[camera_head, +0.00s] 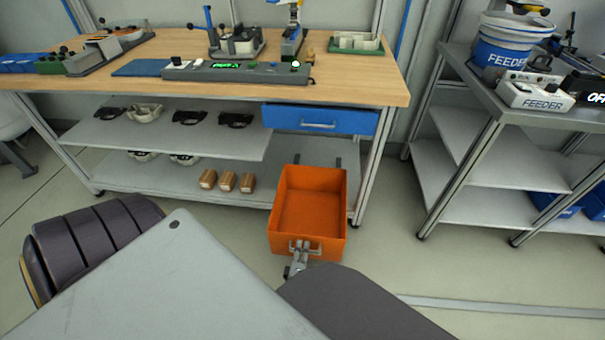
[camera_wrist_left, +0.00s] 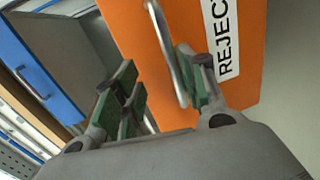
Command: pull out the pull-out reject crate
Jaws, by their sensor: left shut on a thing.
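The orange reject crate (camera_head: 332,246) sticks out from the lower shelf of the workbench, toward me, and looks empty inside. Its front carries a metal bar handle (camera_head: 304,246). In the left wrist view the crate front (camera_wrist_left: 246,88) shows a white label reading "REJEC", partly cut off, beside the handle (camera_wrist_left: 163,48). My left gripper (camera_head: 299,254) is at the crate's front and shut on the handle. In the left wrist view the gripper (camera_wrist_left: 160,80) has its green-padded fingers on either side of the bar. My right gripper is not in view.
A blue drawer (camera_head: 318,119) hangs under the wooden bench top (camera_head: 365,85), above and behind the crate. Several brown blocks (camera_head: 227,181) lie on the lower shelf left of the crate. A grey cart (camera_head: 470,205) stands at right. Floor between is clear.

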